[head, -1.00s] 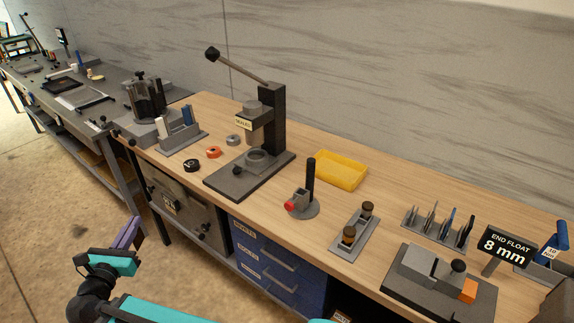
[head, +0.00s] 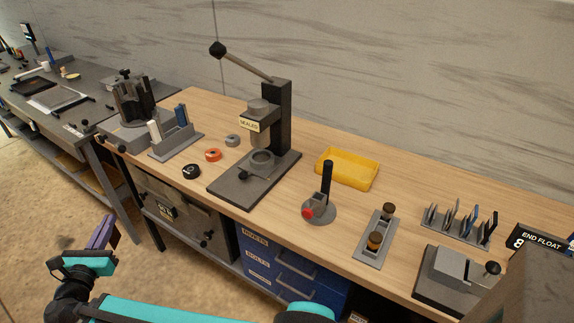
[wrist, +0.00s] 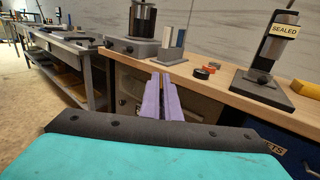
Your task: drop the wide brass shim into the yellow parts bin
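The yellow parts bin (head: 346,169) stands on the wooden bench behind the small round stand and looks empty; a corner of it shows in the wrist view (wrist: 302,87). My gripper (head: 104,230) is low at the left, in front of the bench and well away from the bin.
A lever press (head: 262,150) marked SEALED stands left of the bin. A round stand with a black post (head: 325,190) and a two-post holder (head: 376,240) are in front of it. Rings (head: 213,155) lie left of the press. Blue drawers (head: 280,270) are below the bench.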

